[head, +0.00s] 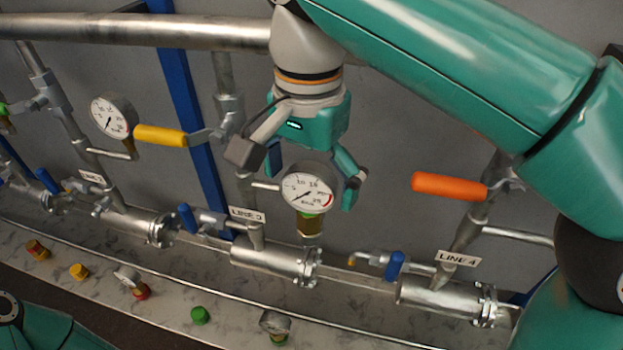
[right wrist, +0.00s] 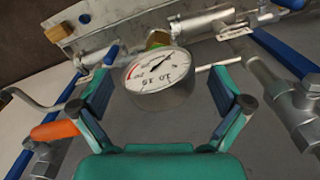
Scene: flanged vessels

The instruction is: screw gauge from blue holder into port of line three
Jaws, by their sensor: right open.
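A round white-faced gauge (head: 307,192) stands upright with its brass stem (head: 310,225) at the port fitting (head: 309,241) of line three, above the flanged vessel (head: 272,259) by the LINE 3 label. I cannot tell how far it is threaded in. My right gripper (head: 303,176) is open, with its fingers on either side of the gauge. In the right wrist view the gauge (right wrist: 159,78) sits between the spread fingers (right wrist: 162,88), with visible gaps. I cannot make out a blue holder. My left gripper is out of view.
A yellow-handled valve (head: 160,135) and an orange-handled valve (head: 448,186) flank the right gripper. A blue handle (head: 187,217) is close to line three.

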